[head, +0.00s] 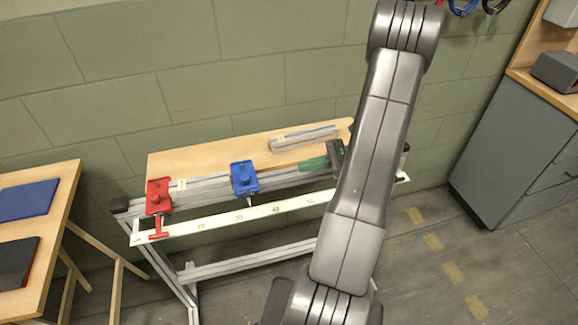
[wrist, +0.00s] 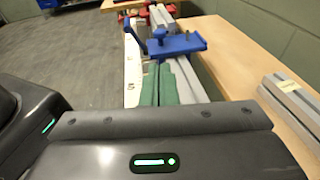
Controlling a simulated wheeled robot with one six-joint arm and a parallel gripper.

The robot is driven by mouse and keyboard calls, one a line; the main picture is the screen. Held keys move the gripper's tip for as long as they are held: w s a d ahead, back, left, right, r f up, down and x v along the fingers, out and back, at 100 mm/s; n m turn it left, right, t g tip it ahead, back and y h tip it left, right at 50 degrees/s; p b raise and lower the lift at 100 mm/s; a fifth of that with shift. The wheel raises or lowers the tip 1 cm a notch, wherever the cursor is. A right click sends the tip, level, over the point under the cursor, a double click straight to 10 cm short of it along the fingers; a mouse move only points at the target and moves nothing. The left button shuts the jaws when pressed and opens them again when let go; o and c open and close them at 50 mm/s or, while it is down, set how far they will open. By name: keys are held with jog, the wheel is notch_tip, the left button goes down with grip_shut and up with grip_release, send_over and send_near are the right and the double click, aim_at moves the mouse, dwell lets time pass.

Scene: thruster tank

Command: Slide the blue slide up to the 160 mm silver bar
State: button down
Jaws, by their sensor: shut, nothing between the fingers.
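The blue slide (head: 244,178) sits on the silver rail (head: 285,181) near its middle, and shows in the wrist view (wrist: 176,43). A labelled silver bar (head: 207,186) lies along the rail between the blue slide and the red slide (head: 158,195); its label is too small to read. Any gap between bar and blue slide is hard to tell. My gripper (head: 303,164) is shut and empty. Its green fingers point left along the rail, right of the blue slide and apart from it. In the wrist view the fingers (wrist: 158,68) point towards the blue slide.
Another labelled silver bar (head: 303,138) lies on the wooden shelf (head: 215,150) behind the rail. A numbered scale strip (head: 285,206) runs along the front. A side table (head: 55,225) stands left, a grey cabinet (head: 530,150) right.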

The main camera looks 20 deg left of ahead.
aim_at(256, 177)
jog(key=p+x, duration=0.1)
jog(key=x, duration=1.2)
jog(key=shift+s, duration=0.15)
jog(key=shift+s+a, duration=0.3)
jog(key=shift+a, duration=0.25)
jog(key=shift+d, duration=0.1)
jog(key=v, duration=1.4)
jog(key=shift+w, duration=0.1)
